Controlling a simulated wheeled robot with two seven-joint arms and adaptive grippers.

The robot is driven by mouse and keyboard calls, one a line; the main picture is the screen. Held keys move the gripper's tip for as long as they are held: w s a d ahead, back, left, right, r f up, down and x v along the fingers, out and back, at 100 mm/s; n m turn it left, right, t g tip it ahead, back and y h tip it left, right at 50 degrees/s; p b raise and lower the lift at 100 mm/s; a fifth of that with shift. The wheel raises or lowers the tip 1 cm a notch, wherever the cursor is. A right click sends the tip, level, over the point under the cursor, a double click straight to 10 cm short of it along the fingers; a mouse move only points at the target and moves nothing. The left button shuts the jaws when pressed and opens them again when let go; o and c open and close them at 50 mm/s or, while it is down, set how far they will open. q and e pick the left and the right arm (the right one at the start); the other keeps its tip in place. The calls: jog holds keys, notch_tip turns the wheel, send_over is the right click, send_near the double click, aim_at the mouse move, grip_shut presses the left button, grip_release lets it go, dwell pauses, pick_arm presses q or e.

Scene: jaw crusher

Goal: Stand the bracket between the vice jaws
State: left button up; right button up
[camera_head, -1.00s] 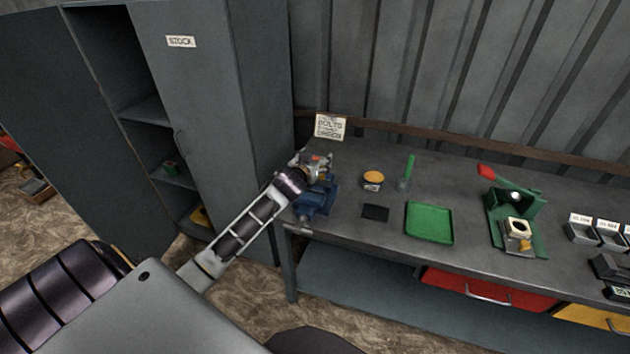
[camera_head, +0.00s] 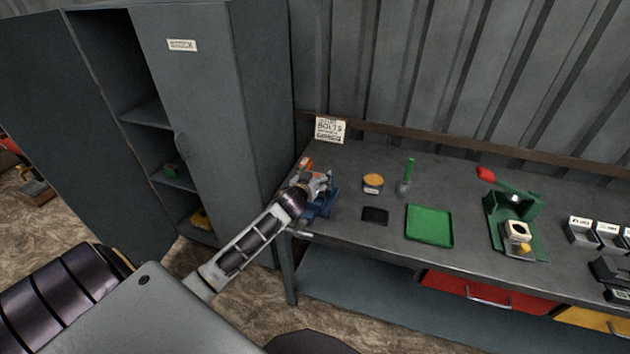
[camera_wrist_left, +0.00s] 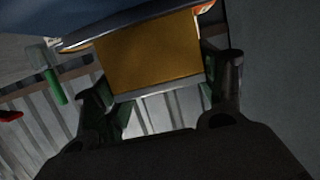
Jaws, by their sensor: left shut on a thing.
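The blue vice (camera_head: 327,207) stands at the left end of the bench, partly hidden behind my left gripper and wrist. My left gripper (camera_head: 318,182) is at the vice's upper left side and shut on the bracket. A small orange part of the bracket (camera_head: 306,164) shows just beyond the gripper. In the left wrist view the bracket (camera_wrist_left: 152,58) is a yellow-orange plate between the two fingers (camera_wrist_left: 160,95). A dark blue-grey surface, probably the vice, crosses the top of that view. I cannot tell whether the bracket is between the jaws. My right gripper is out of view.
Right of the vice on the bench (camera_head: 465,185) are an orange-topped tin (camera_head: 373,183), a dark pad (camera_head: 375,215), a green-handled brush (camera_head: 407,175), a green tray (camera_head: 429,225) and a green press (camera_head: 520,212). A sign (camera_head: 330,130) stands behind. The grey cabinet (camera_head: 215,110) is close on the left.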

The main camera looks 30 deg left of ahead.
pick_arm(q)
jog(key=shift+f, duration=0.85)
jog(key=shift+f, duration=0.1)
jog(key=o, duration=1.5)
jog(key=shift+f, duration=0.1)
jog(key=shift+s, duration=0.15)
jog(key=shift+b+v, duration=0.5)
jog(key=shift+v, duration=5.4)
jog(key=shift+a, duration=0.1)
